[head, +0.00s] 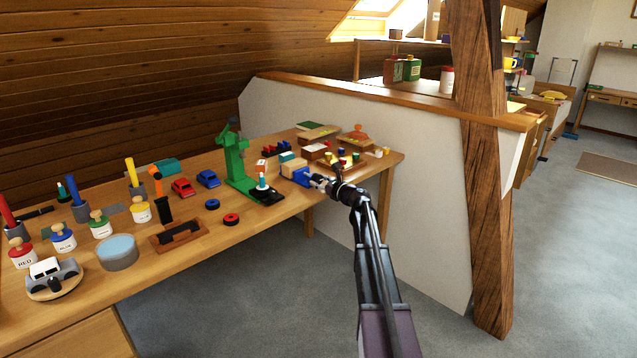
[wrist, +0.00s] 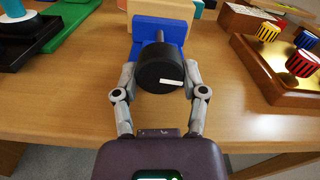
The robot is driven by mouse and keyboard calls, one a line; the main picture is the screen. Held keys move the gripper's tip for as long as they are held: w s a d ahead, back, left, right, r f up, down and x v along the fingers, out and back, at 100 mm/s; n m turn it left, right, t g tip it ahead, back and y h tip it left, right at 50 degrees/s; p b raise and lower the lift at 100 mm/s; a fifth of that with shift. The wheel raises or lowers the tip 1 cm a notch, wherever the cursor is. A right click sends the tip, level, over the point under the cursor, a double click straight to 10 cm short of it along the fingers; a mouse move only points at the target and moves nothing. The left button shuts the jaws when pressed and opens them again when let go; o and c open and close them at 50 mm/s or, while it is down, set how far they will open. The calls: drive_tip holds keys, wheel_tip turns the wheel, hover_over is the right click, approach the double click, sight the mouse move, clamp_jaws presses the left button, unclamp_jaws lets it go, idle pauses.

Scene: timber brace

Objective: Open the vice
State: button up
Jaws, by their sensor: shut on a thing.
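The vice (head: 302,178) is blue and stands near the front edge of the workbench, toward its right end. In the wrist view its blue body (wrist: 176,27) is at the top middle, with a metal screw running into a round black knob (wrist: 160,68) that has a white mark. My gripper (wrist: 160,80) has its two grey fingers on either side of the knob, shut on it. In the head view my gripper (head: 322,183) reaches the vice from the right. A pale wooden block (head: 290,163) is at the vice's jaws; whether they clamp it is unclear.
A green press (head: 236,160) stands left of the vice. A wooden board with coloured ridged knobs (wrist: 290,75) lies close to its right. A timber post (head: 483,160) and a low white wall (head: 420,180) are right of the bench. Grey floor in front is clear.

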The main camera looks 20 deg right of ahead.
drive_tip(key=n, duration=0.5)
drive_tip(key=shift+w+r, duration=0.1)
drive_tip(key=shift+w, duration=0.05)
drive_tip(key=shift+d+n, duration=0.1)
drive_tip(key=shift+n, duration=0.3)
drive_tip(key=o, duration=1.1)
drive_tip(key=shift+o, duration=0.2)
drive_tip(key=shift+m, duration=0.5)
